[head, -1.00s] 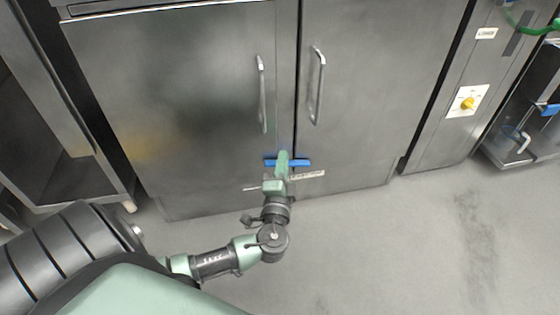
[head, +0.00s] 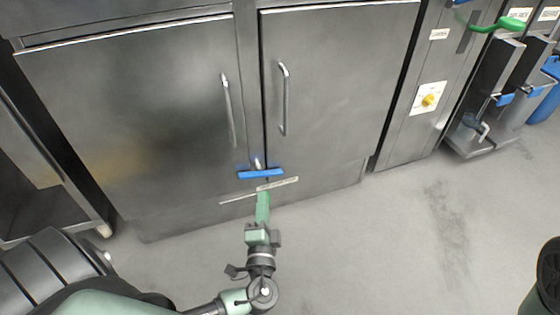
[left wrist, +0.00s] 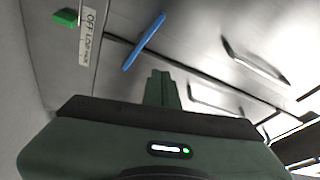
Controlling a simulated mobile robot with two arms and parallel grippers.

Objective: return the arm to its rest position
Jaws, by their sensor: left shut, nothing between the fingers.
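My left gripper (head: 263,197) is in the head view, with its green fingers closed together and nothing between them. It points up toward the steel cabinet and sits just below a blue bar handle (head: 260,174) at the cabinet's lower middle, apart from it in the picture. In the left wrist view the closed fingers (left wrist: 161,88) stand up over the gripper body, and the blue handle (left wrist: 145,40) is beyond them. My left arm comes in from the lower left. My right gripper is not in view.
Two steel cabinet doors, left (head: 135,95) and right (head: 335,75), are shut, with upright handles (head: 228,108) (head: 284,98). An open steel stand (head: 45,200) is at left. Grey floor (head: 400,250) is clear.

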